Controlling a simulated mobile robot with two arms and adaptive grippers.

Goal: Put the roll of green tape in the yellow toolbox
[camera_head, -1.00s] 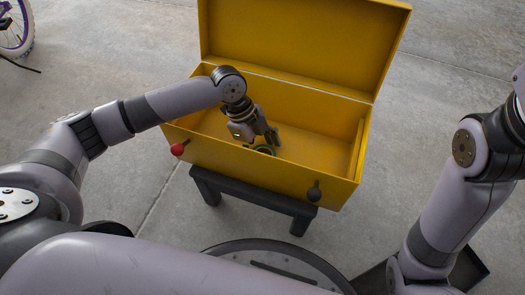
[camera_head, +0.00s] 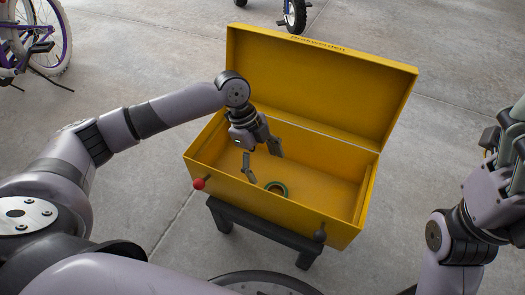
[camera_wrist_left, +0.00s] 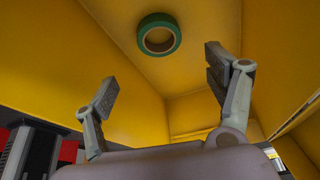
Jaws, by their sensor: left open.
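The yellow toolbox (camera_head: 213,151) stands with its lid (camera_head: 320,84) open. The roll of green tape (camera_head: 283,185) lies on the toolbox floor near the front wall, partly hidden by it in the head view. My left gripper (camera_head: 262,160) is open and empty, above the toolbox's opening and to the left of the tape. In the left wrist view the green tape (camera_wrist_left: 159,35) lies beyond the two spread fingers, apart from both. My right gripper (camera_head: 506,140) is at the right edge of the head view, away from the toolbox; its fingers do not show clearly.
The toolbox rests on a low dark stand (camera_head: 262,228). A red knob (camera_head: 199,183) and a dark knob (camera_head: 320,235) stick out from its front. A bicycle (camera_head: 38,45) stands at the upper left, and a wheel (camera_head: 295,14) shows at the top. The concrete floor around is mostly clear.

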